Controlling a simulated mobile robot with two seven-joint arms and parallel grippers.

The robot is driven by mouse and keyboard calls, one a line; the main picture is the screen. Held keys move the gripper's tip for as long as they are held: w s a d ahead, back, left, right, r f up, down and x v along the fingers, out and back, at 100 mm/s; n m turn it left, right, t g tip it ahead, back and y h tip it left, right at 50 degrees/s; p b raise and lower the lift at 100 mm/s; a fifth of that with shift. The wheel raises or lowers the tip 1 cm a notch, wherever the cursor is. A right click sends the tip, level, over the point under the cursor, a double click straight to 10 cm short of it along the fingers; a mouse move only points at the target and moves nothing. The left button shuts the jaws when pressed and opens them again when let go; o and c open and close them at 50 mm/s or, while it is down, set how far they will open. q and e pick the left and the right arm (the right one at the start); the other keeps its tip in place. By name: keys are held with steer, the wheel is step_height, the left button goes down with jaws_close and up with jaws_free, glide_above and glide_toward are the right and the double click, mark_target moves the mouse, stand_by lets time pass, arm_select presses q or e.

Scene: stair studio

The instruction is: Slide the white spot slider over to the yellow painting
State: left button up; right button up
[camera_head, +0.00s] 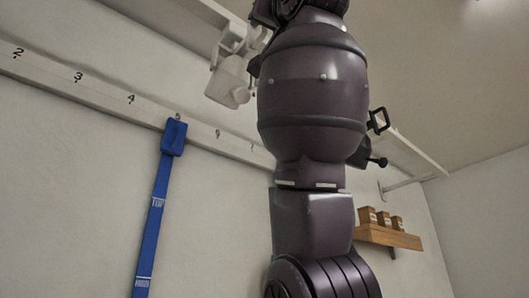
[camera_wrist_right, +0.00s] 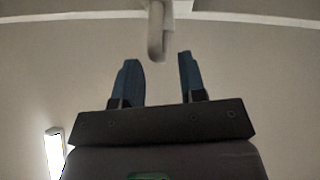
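The white spot slider (camera_head: 232,78) hangs from the ceiling rail at the upper middle of the head view, just left of my raised arm. In the right wrist view my right gripper (camera_wrist_right: 158,60) is open, its two blue fingers pointing up. A white hanging piece (camera_wrist_right: 156,32), probably part of the spot, hangs ahead with its lower end between the fingertips in the picture. I see gaps on both sides and cannot tell the depth. In the head view my arm hides the right gripper. The yellow painting and my left gripper are not in view.
A numbered white wall rail (camera_head: 95,90) carries a hanging blue strap (camera_head: 152,225). A dark spot (camera_head: 372,157) is partly behind my arm. A lamp (camera_wrist_right: 54,150) glows at lower left of the wrist view.

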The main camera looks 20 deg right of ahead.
steer(key=shift+p+x, duration=0.5)
steer(key=shift+x, duration=1.05)
jaws_close()
